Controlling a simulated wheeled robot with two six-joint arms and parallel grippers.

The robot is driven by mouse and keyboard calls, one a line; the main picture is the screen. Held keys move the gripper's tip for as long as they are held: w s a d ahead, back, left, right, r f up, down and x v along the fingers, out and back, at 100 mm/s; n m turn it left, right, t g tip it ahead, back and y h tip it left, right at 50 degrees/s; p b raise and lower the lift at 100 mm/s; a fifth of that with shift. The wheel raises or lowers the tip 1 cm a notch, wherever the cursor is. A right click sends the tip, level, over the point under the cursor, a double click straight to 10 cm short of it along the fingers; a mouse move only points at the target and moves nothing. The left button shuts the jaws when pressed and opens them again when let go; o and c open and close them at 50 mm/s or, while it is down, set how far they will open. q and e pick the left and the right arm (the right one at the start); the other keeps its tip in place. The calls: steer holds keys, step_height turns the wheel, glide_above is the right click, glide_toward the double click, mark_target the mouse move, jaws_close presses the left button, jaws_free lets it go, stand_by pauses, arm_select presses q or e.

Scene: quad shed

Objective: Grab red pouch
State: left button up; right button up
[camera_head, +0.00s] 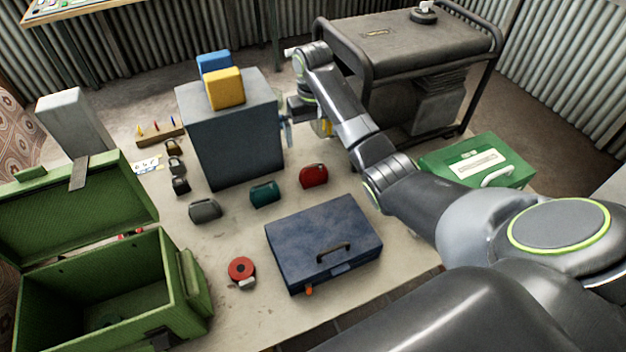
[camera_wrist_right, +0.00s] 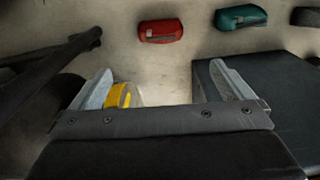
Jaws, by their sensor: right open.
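The red pouch (camera_head: 314,176) lies on the table, behind the blue case and right of a teal pouch (camera_head: 264,193). In the right wrist view the red pouch (camera_wrist_right: 161,31) is near the top, beyond the fingertips and apart from them. My right gripper (camera_head: 288,125) is beside the right face of the grey box in the head view, partly hidden by my arm. In the right wrist view its two fingers (camera_wrist_right: 168,82) are spread wide with nothing gripped. My left gripper is not in view.
A tall grey box (camera_head: 232,140) carries a blue block and a yellow block (camera_head: 225,88). A blue case (camera_head: 325,242), grey pouch (camera_head: 205,210), red tape roll (camera_head: 241,270), open green box (camera_head: 185,322) and green case (camera_head: 476,160) stand around. A yellow-banded item (camera_wrist_right: 120,95) is near one finger.

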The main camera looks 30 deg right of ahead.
steer(key=b, duration=0.4)
glide_above(313, 166)
steer(key=f, duration=0.4)
steer(key=shift+w+d+f, duration=0.2)
steer(key=shift+w+f, duration=0.05)
steer(key=shift+w, duration=0.05)
step_height(313, 166, down, 2)
steer(key=shift+f+p, duration=0.15)
steer(key=shift+p, duration=0.5)
steer(key=shift+s+f, duration=0.1)
steer(key=shift+f, duration=0.25)
steer(key=f, duration=0.2)
steer(key=f+p, duration=0.1)
steer(key=shift+s+a+f, duration=0.15)
steer(key=shift+s+f, duration=0.1)
steer(key=shift+f, duration=0.45)
steer(key=shift+c, duration=0.3)
steer(key=c, duration=1)
